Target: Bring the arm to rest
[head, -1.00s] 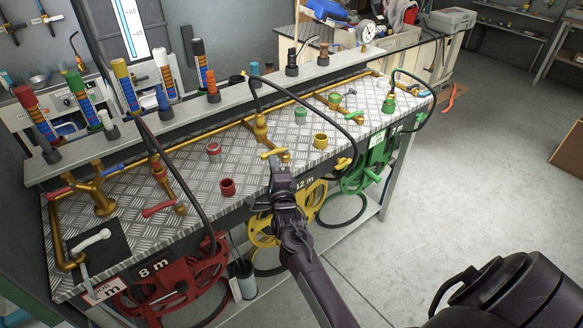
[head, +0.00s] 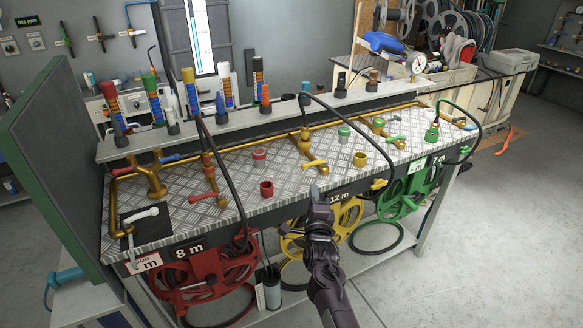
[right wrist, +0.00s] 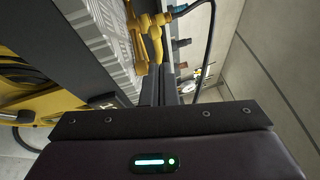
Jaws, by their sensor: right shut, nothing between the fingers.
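My right gripper (head: 315,194) is shut and empty. In the head view it points up at the front edge of the metal bench (head: 235,190), in front of the yellow reel (head: 290,245). I cannot tell whether it touches the edge. The yellow valve handle (head: 313,164) is just beyond its tip. In the right wrist view, the dark gripper body (right wrist: 165,150) fills the bottom, and yellow pipework (right wrist: 148,40) shows beyond it. My left gripper is not in view.
A red reel (head: 205,275) and a green reel (head: 408,195) hang below the bench. Red caps (head: 266,188), a yellow cap (head: 360,159) and black hoses (head: 222,175) are on top. A green-edged panel (head: 55,165) stands at left.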

